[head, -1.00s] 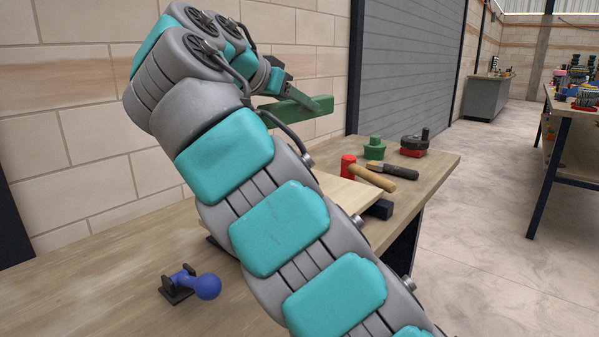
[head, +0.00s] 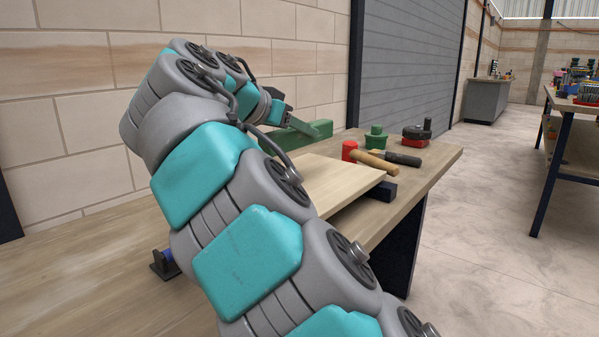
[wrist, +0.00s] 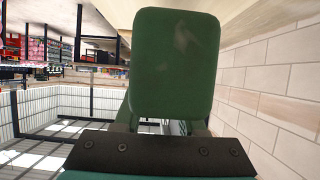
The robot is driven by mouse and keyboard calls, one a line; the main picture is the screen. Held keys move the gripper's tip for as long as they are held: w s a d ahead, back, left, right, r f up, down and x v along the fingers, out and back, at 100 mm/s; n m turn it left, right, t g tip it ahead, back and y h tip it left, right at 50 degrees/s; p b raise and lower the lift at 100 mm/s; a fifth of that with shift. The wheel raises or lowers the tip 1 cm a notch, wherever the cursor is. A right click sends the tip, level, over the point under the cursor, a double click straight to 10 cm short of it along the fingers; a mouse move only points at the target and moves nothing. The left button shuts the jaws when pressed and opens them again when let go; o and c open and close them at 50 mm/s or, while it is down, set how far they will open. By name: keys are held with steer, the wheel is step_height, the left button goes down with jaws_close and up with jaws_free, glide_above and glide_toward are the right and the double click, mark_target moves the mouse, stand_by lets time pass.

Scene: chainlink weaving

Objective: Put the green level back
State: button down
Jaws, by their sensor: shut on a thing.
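The green level (head: 306,132) is a long green bar, seen in the head view beyond my arm near the brick wall. My gripper (head: 285,117) is shut on it. In the head view the level is low over the back of the workbench, behind the raised wooden board; whether it touches the bench is hidden. In the wrist view the level's green face (wrist: 176,65) fills the middle, in front of my gripper (wrist: 165,125). My arm hides part of the level and the bench below it.
A wooden board (head: 325,180) lies raised on the workbench (head: 440,160). A red-headed hammer (head: 372,160), a dark-handled tool (head: 400,156), a green stepped piece (head: 376,138) and a black-and-red tool (head: 416,135) lie to the right. A black bracket (head: 163,265) stands at front left.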

mark_target(299, 146)
step_height(299, 146, down, 3)
steer(key=shift+d+r, duration=0.1)
steer(key=shift+f, duration=0.4)
steer(key=shift+f+b, duration=0.3)
steer(key=shift+f, duration=1.65)
steer(key=shift+f+b, duration=0.3)
steer(key=shift+c, duration=2.4)
jaws_free()
steer(key=shift+r, duration=0.1)
steer(key=shift+r+p, duration=0.1)
steer(key=shift+p, duration=0.3)
